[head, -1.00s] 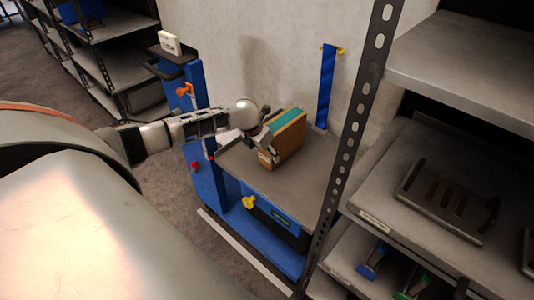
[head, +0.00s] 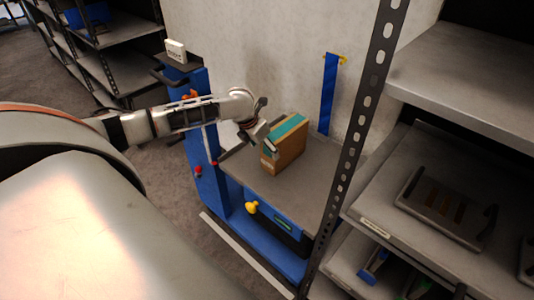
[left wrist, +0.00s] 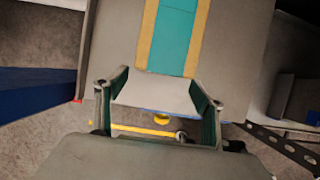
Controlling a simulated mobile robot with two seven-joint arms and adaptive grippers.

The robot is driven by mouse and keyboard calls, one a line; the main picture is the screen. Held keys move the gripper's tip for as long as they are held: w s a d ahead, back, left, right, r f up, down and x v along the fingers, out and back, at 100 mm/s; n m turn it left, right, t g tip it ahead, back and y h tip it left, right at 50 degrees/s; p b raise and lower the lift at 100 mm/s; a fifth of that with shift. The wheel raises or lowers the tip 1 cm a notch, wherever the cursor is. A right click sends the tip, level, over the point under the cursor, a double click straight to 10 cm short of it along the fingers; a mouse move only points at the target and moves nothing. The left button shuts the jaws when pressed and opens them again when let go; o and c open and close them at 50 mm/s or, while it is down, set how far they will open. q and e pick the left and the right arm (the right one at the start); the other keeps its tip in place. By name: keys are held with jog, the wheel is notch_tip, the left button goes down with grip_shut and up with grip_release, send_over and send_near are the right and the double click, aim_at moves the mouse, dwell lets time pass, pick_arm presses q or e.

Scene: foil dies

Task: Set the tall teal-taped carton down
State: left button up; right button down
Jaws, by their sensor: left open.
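The tall tan carton (head: 289,152) with a teal tape strip along its top stands upright on the grey top of a blue bench (head: 300,190). In the left wrist view the carton's teal tape (left wrist: 174,35) runs between two tan bands at the top of the picture. My left gripper (head: 247,143) is just left of the carton in the head view. Its two fingers (left wrist: 158,88) are spread with nothing between them, and the carton lies beyond the tips. I cannot tell whether a finger touches it. My right gripper is not in view.
A blue strip (head: 328,95) hangs on the wall behind the bench. A perforated shelf post (head: 352,150) and grey shelves with a tray (head: 440,205) stand at the right. A yellow knob (head: 252,207) sits on the bench front. The bench top is clear right of the carton.

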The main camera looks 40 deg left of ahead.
pick_arm(q)
jog(key=s+d+f+n+h, duration=0.1)
jog(key=d+n, duration=0.1)
jog(key=d, duration=0.3)
jog(key=s+d+f+n, duration=0.2)
jog(key=d, duration=0.3)
jog(key=s+d+f+n+t+h, duration=0.1)
jog(key=s+d+f+n, duration=0.1)
jog(key=d, duration=0.4)
jog(key=shift+h, duration=0.3)
jog(key=s+d+f+n+t+h, duration=0.25)
jog(key=s+d+n, duration=0.45)
jog(key=d, duration=0.4)
jog(key=s+f+n+t+y, duration=0.1)
jog(key=s+f+n, duration=0.1)
jog(key=s+n, duration=0.5)
jog(key=s+f+n+t+y, duration=0.1)
jog(key=s+f+n+y, duration=0.1)
jog(key=s+n, duration=0.5)
jog(key=f+n, duration=0.1)
jog(key=n, duration=0.4)
jog(key=shift+a+f+n, duration=0.25)
jog(key=shift+a+n, duration=0.15)
jog(key=shift+t, duration=0.25)
